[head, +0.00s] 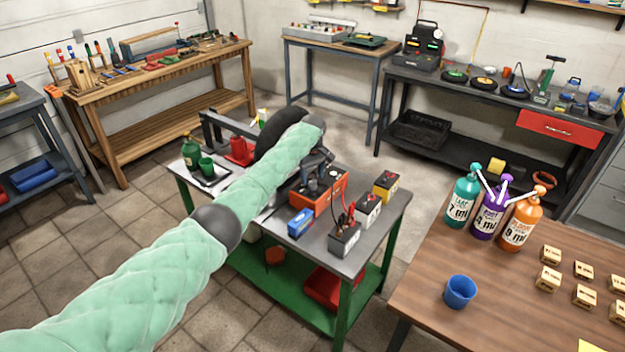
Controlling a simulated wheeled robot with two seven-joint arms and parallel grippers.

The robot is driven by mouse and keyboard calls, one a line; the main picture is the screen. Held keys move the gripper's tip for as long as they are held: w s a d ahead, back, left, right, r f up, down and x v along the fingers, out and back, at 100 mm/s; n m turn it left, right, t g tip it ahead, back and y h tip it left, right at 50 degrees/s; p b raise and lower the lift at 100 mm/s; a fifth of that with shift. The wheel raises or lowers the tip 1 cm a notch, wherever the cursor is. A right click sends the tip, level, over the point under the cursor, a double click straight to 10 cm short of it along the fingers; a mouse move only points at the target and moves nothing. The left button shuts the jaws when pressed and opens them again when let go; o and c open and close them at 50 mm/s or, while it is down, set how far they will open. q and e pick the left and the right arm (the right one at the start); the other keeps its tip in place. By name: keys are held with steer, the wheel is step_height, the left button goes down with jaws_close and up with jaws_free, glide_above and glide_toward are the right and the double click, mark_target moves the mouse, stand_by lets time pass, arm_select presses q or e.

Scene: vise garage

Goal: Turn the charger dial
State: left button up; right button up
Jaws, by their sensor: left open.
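An orange box (328,197) that looks like the charger stands on the grey-topped, green-legged bench (372,232) in the middle. A dark top and red and black leads show on it. Its dial is too small or too covered to make out. My left arm reaches over the bench from the lower left. My left gripper (318,170) is open, a dark shape just above and behind the charger, partly hidden by the arm's end. Whether it touches the charger I cannot tell. My right gripper is out of view.
Small batteries (345,238) and a blue box (300,222) stand close by the charger. A brown table (420,290) with pump bottles (520,220) is at right.

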mark_target(312, 184)
arm_select(q)
steer(key=shift+f, duration=1.4)
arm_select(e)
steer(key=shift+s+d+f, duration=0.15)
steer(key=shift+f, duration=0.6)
arm_select(q)
steer(key=c, duration=1)
steer(key=shift+o, duration=0.2)
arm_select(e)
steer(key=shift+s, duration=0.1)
